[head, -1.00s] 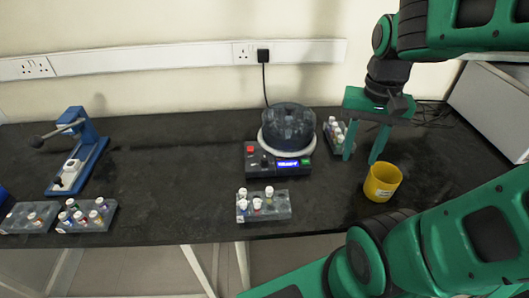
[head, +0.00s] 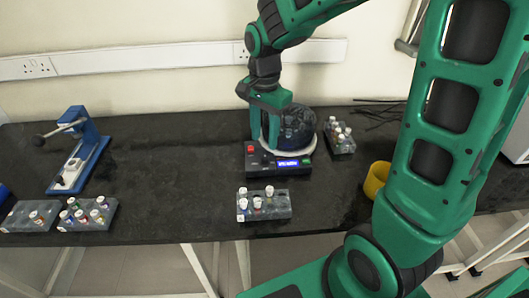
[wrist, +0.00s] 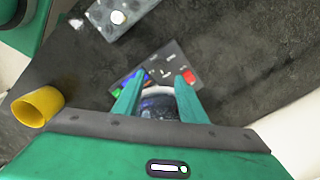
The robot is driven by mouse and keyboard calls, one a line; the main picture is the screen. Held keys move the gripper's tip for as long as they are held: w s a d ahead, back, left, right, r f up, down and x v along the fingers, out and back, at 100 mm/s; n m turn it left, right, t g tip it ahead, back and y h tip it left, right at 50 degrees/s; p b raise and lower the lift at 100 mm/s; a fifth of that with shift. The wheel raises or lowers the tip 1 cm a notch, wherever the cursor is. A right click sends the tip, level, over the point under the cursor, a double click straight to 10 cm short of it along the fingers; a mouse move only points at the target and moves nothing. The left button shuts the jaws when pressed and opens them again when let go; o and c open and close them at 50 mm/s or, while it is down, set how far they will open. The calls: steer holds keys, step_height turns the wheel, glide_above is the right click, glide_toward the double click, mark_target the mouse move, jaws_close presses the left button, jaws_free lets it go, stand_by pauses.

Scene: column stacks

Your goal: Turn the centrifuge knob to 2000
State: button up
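The centrifuge (head: 298,130) stands on the black bench, with a clear dark bowl and a dark front panel. The panel carries a red button (head: 250,149), a lit blue display (head: 289,163) and a green button; the display text is too small to read. The small dark knob is hard to make out between the red button and the display. My gripper (head: 264,143) is above the panel's left part, pointing down, partly in front of the bowl. In the wrist view its fingers (wrist: 157,92) are apart and empty, with the panel (wrist: 160,64) beyond the tips.
A vial rack (head: 265,205) stands in front of the centrifuge and another (head: 341,142) to its right. A yellow cup (head: 375,180) is partly behind my arm. A blue press (head: 85,150) and more racks (head: 88,217) are at the left. The bench between is clear.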

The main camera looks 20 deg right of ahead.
mark_target(265, 158)
step_height(265, 158, down, 7)
steer(key=shift+f, duration=0.1)
stand_by(0.4)
